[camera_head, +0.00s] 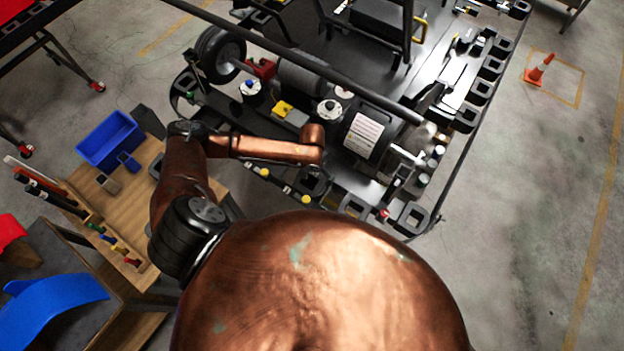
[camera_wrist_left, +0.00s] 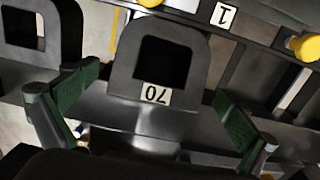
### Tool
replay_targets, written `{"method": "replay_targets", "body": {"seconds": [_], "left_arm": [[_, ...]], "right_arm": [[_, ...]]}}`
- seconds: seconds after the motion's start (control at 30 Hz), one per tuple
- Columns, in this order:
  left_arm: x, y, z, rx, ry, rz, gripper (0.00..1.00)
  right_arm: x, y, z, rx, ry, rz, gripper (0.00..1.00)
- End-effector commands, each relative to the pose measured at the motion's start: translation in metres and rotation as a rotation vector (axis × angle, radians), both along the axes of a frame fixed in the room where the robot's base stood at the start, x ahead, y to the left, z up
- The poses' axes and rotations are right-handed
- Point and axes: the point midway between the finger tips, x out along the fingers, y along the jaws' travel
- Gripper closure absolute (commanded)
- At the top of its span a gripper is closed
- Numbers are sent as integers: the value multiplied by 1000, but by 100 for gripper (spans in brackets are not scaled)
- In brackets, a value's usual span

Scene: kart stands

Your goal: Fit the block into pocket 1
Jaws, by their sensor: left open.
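My left gripper (camera_wrist_left: 156,88) is open, with its green-padded fingers apart on either side of a black holder (camera_wrist_left: 193,40) in the left wrist view. The holder has a square opening and an upside-down number tag that I cannot read surely. A "1" tag (camera_wrist_left: 224,14) sits on the dark frame to its upper right; I cannot tell which pocket it marks. Nothing shows held between the fingers. I cannot pick out the block for certain. In the head view my copper left arm reaches over the kart stand and its gripper is mostly hidden. My right gripper is not seen.
The kart stand (camera_head: 440,185) has several black square loops along its edge and yellow knobs (camera_wrist_left: 303,47). A wooden bench (camera_head: 128,205) with a blue bin (camera_head: 110,138) and tools stands left.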

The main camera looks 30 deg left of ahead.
Motion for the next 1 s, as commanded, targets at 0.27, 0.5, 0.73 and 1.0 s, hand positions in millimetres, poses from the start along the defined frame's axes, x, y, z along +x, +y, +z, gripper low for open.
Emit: {"method": "replay_targets", "body": {"seconds": [0.27, 0.5, 0.73, 1.0], "left_arm": [[0, 0, -27, 1, -1, -1, 0], [0, 0, -27, 1, 0, -1, 3], [0, 0, -27, 1, 0, -1, 19], [0, 0, -27, 1, 0, -1, 37]], "right_arm": [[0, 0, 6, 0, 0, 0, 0], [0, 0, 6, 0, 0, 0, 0], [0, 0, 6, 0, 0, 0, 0], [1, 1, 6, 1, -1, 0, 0]]}}
